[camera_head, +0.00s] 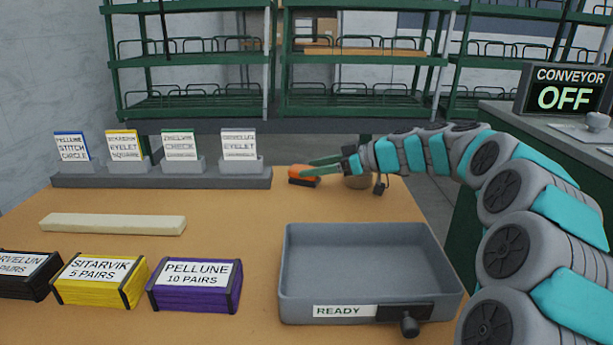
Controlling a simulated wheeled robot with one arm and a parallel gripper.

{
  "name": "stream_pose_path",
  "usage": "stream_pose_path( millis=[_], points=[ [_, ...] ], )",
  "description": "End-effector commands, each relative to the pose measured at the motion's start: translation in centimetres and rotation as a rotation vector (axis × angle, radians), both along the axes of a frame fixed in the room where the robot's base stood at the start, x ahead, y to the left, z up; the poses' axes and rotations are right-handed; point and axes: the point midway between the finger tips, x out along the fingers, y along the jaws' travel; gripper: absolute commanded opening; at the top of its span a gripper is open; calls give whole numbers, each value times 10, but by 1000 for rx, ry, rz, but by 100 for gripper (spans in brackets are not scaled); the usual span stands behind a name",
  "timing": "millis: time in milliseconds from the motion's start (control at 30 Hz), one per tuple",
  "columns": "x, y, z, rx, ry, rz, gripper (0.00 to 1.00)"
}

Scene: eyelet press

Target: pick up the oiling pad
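An orange block with a dark underside (303,178), which looks like the oiling pad, is at the back of the wooden table, right of the card rack. My gripper (308,167) reaches in from the right, low over the table. Its two green fingers point left and their tips are at the orange block, overlapping it in this view. The fingers stand somewhat apart at the visible part. I cannot tell whether they are pressed on the block or only beside it, or whether it is lifted.
The card rack (160,181) holds several cards at the back left. A grey READY tray (300,262) is at the front right. A pale bar (112,224) and labelled bundles (195,285) lie left. Table centre (235,222) is clear.

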Motion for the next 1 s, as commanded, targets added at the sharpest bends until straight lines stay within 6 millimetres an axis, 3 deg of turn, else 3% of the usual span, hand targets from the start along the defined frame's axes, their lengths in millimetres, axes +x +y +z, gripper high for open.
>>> stream_pose_path(
  millis=[33,467,767,1000],
  points=[
    [0,0,0,0,0,0,48],
    [0,0,0,0,0,0,2],
    [0,0,2,0,0,0,1],
    [0,0,28,-1,-5,0,1]
  ],
)
